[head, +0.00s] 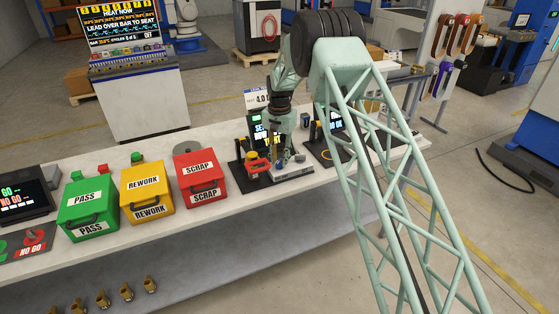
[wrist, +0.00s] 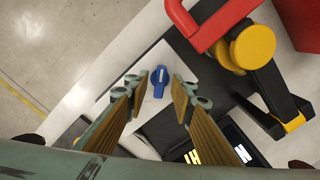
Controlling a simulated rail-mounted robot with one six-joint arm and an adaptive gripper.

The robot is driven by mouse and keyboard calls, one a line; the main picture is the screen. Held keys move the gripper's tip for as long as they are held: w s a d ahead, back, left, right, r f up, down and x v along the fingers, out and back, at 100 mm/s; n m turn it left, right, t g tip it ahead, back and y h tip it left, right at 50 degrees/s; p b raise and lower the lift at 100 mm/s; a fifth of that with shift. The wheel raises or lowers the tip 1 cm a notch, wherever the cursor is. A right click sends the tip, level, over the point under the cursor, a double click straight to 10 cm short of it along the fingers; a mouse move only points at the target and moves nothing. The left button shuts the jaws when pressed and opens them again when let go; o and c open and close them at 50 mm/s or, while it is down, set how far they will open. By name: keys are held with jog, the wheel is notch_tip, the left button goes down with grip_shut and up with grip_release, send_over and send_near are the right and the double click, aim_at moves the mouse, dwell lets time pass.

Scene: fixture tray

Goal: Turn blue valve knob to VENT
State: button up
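The blue valve knob (wrist: 160,82) shows in the wrist view on a pale plate, with a white line along its top. The line points roughly up the picture. No VENT label can be read near it. My gripper (wrist: 160,87) is open, with one finger to the left and one to the right of the knob. There is a visible gap on each side, and I cannot tell the height between fingertips and knob. In the head view my gripper (head: 278,143) points down over the fixture on the bench, and the knob cannot be made out clearly there.
A red clamp handle (wrist: 205,28) and a yellow round part (wrist: 253,47) stand close to the right finger. A lit screen (wrist: 220,152) lies below. Red SCRAP (head: 201,175), yellow REWORK (head: 148,195) and green PASS (head: 88,208) boxes stand left on the white bench (head: 225,212).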

jog(key=shift+f, duration=0.25)
grip_shut()
jog(key=shift+n, duration=0.5)
jog(key=n+b, duration=0.1)
jog(key=n, duration=0.2)
jog(key=shift+n+b, duration=0.3)
jog(key=shift+b, duration=0.05)
jog(key=shift+n+b, duration=0.45)
jog(key=shift+n, duration=2.15)
